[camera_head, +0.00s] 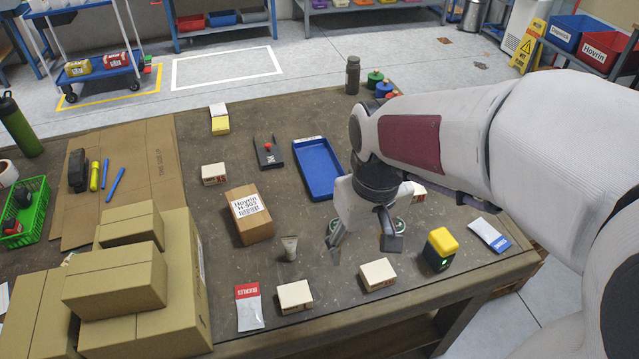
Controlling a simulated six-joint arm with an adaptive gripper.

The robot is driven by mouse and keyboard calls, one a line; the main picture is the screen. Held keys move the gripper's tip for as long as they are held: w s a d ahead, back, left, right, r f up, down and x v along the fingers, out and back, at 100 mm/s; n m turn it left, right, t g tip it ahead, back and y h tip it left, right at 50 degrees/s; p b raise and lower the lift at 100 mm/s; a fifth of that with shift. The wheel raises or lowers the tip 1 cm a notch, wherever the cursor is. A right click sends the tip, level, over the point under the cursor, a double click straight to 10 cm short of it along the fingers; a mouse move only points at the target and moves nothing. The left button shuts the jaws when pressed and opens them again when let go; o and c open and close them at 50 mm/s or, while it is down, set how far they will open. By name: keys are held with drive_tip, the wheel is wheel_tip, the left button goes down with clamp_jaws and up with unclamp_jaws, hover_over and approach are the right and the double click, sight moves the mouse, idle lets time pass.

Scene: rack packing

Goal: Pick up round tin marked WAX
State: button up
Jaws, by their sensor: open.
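My gripper (364,243) is open and points down over the right part of the workbench, with nothing seen between its fingers. Two small round objects with greenish rims, possibly tins, show close to it. One round object (334,225) is by the left finger and the other round object (400,224) is just behind the right finger. Both are partly hidden by the gripper, and no WAX marking can be read on either.
A blue tray (318,168) lies behind the gripper. A black and yellow device (439,248) stands right of it. White boxes (378,273), a grey tube (289,247) and a Hovrin carton (249,213) are nearby. Cardboard boxes (115,287) are stacked at left.

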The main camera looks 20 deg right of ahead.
drive_tip(key=w+d+f+n, duration=0.1)
drive_tip(key=w+f+n, duration=0.3)
drive_tip(key=w, duration=0.2)
drive_tip(key=w+d+f+n, duration=0.1)
drive_tip(key=w+f+n, duration=0.4)
drive_tip(key=w, duration=0.2)
drive_tip(key=w+d+f+n, duration=0.1)
drive_tip(key=w+f+n, duration=0.3)
drive_tip(key=w+f, duration=0.1)
drive_tip(key=shift+w+d+f+n+g, duration=0.1)
drive_tip(key=shift+w+d+n+g, duration=0.1)
drive_tip(key=shift+w, duration=0.25)
drive_tip(key=shift+w+d+f+n+g, duration=0.1)
drive_tip(key=shift+w+d+g, duration=0.1)
drive_tip(key=shift+w, duration=0.2)
drive_tip(key=shift+w+r+n, duration=0.15)
drive_tip(key=shift+w+n, duration=0.1)
drive_tip(key=shift+n, duration=0.15)
drive_tip(key=shift+w+n, duration=0.1)
drive_tip(key=shift+n, duration=0.8)
drive_tip(key=shift+w+d+f, duration=0.1)
drive_tip(key=shift+f, duration=1.2)
drive_tip(key=shift+f, duration=0.1)
